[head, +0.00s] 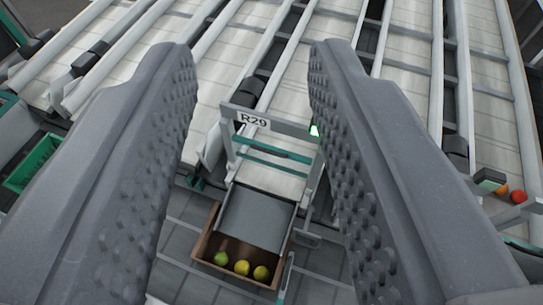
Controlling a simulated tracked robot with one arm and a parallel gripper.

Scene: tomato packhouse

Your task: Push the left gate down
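My gripper (255,60) is open and empty, its two studded grey fingers large at either side of the head view. Between the fingers and lower down, a grey frame (268,125) marked R29 stands across the end of a lane, with a small green light at its right. A teal bar crosses below it. A grey sloping plate (255,218) leads from the frame down to a brown crate (232,276). I cannot tell which part is the left gate. The fingers hide what lies behind them and touch nothing that I can see.
Several pale conveyor lanes (292,92) with grey rails run away behind the frame. The crate holds one green and two yellow fruits. A green crate (35,165) is at the left. Grey tiled floor shows below.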

